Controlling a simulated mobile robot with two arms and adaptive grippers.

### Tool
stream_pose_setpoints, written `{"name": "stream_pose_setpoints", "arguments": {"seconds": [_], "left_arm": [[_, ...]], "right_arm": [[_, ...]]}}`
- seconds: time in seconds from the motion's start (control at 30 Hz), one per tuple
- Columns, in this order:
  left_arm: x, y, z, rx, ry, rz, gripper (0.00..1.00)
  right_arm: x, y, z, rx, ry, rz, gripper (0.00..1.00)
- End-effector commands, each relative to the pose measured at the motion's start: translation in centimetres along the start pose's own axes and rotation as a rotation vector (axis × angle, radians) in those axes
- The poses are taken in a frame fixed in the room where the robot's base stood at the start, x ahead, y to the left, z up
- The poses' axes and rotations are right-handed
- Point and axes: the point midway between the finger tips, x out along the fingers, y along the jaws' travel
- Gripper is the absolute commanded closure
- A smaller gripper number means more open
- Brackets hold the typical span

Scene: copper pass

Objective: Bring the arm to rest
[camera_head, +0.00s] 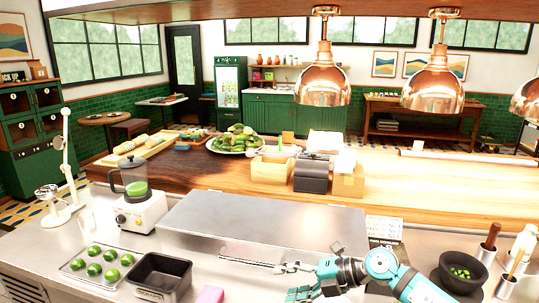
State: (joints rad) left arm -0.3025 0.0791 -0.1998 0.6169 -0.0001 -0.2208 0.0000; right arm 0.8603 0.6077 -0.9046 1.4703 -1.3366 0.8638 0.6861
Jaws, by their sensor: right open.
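My right gripper (287,280) is low in the middle of the head view, over the front steel counter (230,262). Its teal and white arm comes in from the lower right. The fingers point left and stand apart, with nothing seen between them. A pink block (209,295) lies to the left of the gripper, cut by the bottom edge. My left gripper is not in view.
A black bin (160,277) and a tray of limes (92,264) stand left on the counter, with a blender (137,197) behind. A dark mortar (462,271) stands right of my arm. Copper lamps (322,80) hang above. A raised steel shelf (265,222) lies behind the gripper.

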Motion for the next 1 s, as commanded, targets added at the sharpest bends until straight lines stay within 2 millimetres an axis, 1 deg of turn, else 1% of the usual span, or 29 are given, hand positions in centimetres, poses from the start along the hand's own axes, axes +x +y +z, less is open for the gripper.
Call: {"name": "stream_pose_setpoints", "arguments": {"seconds": [0.03,0.1,0.13,0.17,0.2,0.27,0.33,0.37,0.4,0.47,0.5,0.57,0.6,0.67,0.7,0.8,0.9,1.0], "left_arm": [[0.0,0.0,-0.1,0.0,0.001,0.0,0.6],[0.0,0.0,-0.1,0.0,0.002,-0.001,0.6],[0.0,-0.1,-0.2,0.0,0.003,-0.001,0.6],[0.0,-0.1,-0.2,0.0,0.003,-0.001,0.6],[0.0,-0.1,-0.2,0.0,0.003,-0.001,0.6],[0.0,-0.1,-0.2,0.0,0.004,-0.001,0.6],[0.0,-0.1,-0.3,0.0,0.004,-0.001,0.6],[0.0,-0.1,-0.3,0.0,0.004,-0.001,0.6],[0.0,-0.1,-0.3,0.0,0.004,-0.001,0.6],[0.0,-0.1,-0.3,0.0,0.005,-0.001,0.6],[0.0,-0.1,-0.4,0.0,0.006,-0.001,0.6],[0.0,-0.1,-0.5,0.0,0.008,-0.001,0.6],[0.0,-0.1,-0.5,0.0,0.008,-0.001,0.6],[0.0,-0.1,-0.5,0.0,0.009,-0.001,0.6],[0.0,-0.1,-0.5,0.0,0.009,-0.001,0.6],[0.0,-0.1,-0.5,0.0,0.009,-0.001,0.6],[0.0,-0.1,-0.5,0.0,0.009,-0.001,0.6],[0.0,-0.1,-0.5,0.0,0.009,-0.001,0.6]], "right_arm": [[1.8,2.4,-2.5,0.053,-0.005,0.19,0.38],[2.0,5.8,-3.8,0.152,-0.067,0.432,0.38],[1.6,6.8,-4.0,0.206,-0.105,0.525,0.38],[1.0,7.5,-4.0,0.268,-0.149,0.612,0.38],[-0.1,8.0,-3.7,0.36,-0.216,0.716,0.38],[-2.1,7.5,-3.0,0.517,-0.332,0.841,0.38],[-4.6,5.1,-2.0,0.722,-0.485,0.939,0.38],[-5.6,3.5,-1.7,0.816,-0.556,0.963,0.38],[-6.9,0.9,-1.6,0.944,-0.652,0.978,0.38],[-8.5,-3.5,-2.0,1.133,-0.789,0.966,0.38],[-9.3,-6.4,-2.7,1.248,-0.87,0.939,0.38],[-10.3,-10.5,-4.4,1.41,-0.976,0.877,0.38],[-10.8,-13.1,-5.9,1.507,-1.038,0.824,0.38],[-11.4,-16.2,-8.2,1.632,-1.111,0.741,0.38],[-11.7,-17.9,-9.7,1.701,-1.148,0.687,0.38],[-12.3,-21.0,-13.1,1.833,-1.215,0.562,0.38],[-12.8,-23.2,-16.2,1.93,-1.257,0.452,0.38],[-13.2,-24.7,-19.0,2.01,-1.287,0.351,0.38]]}}
